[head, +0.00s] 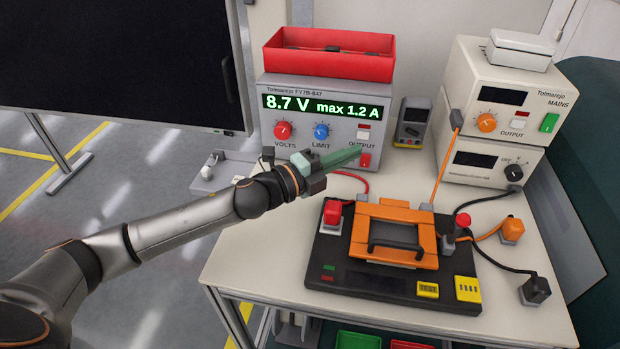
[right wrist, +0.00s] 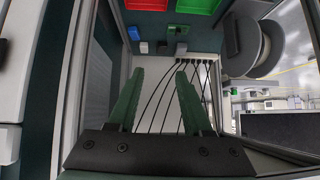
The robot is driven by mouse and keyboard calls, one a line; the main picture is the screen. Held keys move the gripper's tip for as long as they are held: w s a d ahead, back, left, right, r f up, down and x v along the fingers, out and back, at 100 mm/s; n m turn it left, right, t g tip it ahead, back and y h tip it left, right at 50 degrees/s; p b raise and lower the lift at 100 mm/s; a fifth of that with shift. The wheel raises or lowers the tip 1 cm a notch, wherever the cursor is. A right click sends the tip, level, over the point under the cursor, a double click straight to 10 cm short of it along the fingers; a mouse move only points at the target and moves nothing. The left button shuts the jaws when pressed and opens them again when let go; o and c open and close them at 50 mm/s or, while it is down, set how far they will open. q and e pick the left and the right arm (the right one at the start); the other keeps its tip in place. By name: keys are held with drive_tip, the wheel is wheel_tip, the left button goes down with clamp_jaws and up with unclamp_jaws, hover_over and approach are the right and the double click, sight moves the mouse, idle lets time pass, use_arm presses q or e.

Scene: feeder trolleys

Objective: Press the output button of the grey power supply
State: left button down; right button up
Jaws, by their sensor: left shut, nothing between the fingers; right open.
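The grey power supply (head: 325,112) stands at the back left of the bench; its lit display reads 8.7 V, max 1.2 A. Its pale output button (head: 363,134) is at the front's right side, above the OUTPUT label, with a small dark red strip above it. My left gripper (head: 358,152) is shut and empty. Its green fingers point right, their tips just below the button, beside the label and red switch; I cannot tell whether they touch the front. My right gripper (right wrist: 160,70) is open and empty, away from the supply.
A red tray (head: 330,62) sits on the grey supply. A multimeter (head: 411,122) stands to its right. Cream supplies (head: 495,95) stand at the right. A black fixture (head: 340,270) with an orange frame (head: 393,232) fills the front. Cables cross the bench.

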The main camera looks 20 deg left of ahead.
use_arm(q)
drive_tip(key=b+v, duration=0.1)
drive_tip(key=v, duration=0.8)
drive_tip(key=shift+b, duration=0.3)
use_arm(e)
drive_tip(key=shift+w+a+f, duration=0.4)
drive_tip(key=shift+w+a, duration=0.2)
drive_tip(key=shift+w, duration=0.2)
use_arm(q)
drive_tip(key=shift+w+f, duration=0.1)
drive_tip(key=shift+f, duration=0.05)
use_arm(e)
drive_tip(key=shift+s, duration=0.15)
use_arm(q)
wheel_tip(320, 180, up, 7)
drive_tip(key=p, duration=0.7)
use_arm(e)
wheel_tip(320, 180, up, 6)
drive_tip(key=d, duration=0.1)
drive_tip(key=shift+s+d, duration=0.25)
drive_tip(key=shift+s, duration=0.1)
drive_tip(key=shift+f, duration=0.1)
